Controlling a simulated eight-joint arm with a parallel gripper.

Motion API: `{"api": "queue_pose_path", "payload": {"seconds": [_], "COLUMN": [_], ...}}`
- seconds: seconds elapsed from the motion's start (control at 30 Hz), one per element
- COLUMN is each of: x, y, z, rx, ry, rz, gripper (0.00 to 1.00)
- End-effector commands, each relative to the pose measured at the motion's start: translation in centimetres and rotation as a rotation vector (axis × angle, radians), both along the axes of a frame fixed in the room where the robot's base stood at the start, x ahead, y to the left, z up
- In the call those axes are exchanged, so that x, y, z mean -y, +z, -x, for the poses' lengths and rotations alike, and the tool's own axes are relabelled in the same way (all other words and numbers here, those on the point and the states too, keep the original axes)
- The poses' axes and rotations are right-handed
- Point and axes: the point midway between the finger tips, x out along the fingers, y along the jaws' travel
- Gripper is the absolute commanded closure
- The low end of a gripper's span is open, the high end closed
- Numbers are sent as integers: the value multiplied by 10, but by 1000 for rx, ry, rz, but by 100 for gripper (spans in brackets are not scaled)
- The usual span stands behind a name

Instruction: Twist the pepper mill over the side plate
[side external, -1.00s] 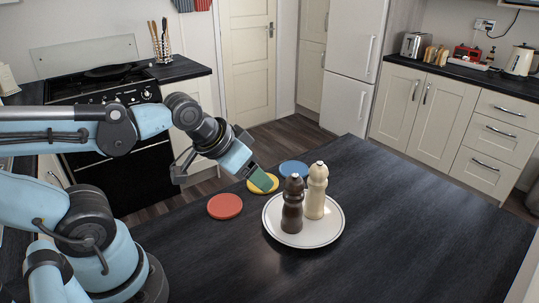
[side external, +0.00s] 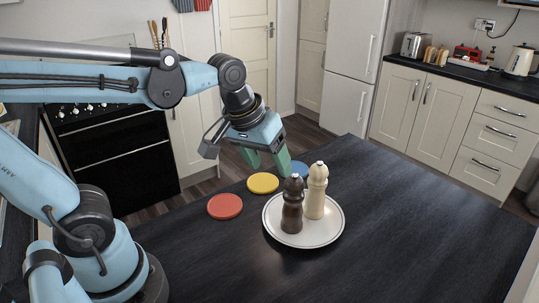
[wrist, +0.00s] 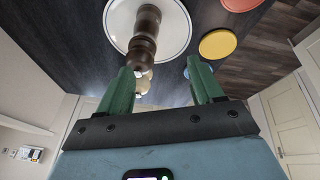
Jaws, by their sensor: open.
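A dark brown mill (side external: 292,208) and a cream mill (side external: 316,195) stand upright side by side on a white plate (side external: 272,233) with a dark rim line. In the wrist view the dark mill (wrist: 147,28) rises from the plate (wrist: 180,38), close to the left finger. Pale parts show behind its lower end in that picture; I cannot tell whether they are the cream mill. My gripper (side external: 268,162) has green fingers pointing down, spread apart and empty. It is above the far side of the counter, behind and left of the mills, apart from them in the side view.
A red disc (side external: 225,206), a yellow disc (side external: 263,183) and a partly hidden blue disc (side external: 300,169) lie left of and behind the plate. The dark counter (side external: 420,220) is clear to the right. A stove (side external: 118,160) and cupboards (side external: 460,120) stand beyond.

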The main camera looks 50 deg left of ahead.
Motion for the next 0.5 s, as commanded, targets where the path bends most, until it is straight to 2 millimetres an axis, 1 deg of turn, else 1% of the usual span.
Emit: {"api": "queue_pose_path", "payload": {"seconds": [0.03, 0.2, 0.4, 0.5], "x": [4, 16, 26, 29], "y": [4, 10, 11, 11], "z": [-8, -28, -43, -46], "rx": [-48, -204, -329, -358], "ry": [55, 265, 450, 499], "rz": [22, 71, 81, 80], "gripper": [34, 34, 34, 34]}}
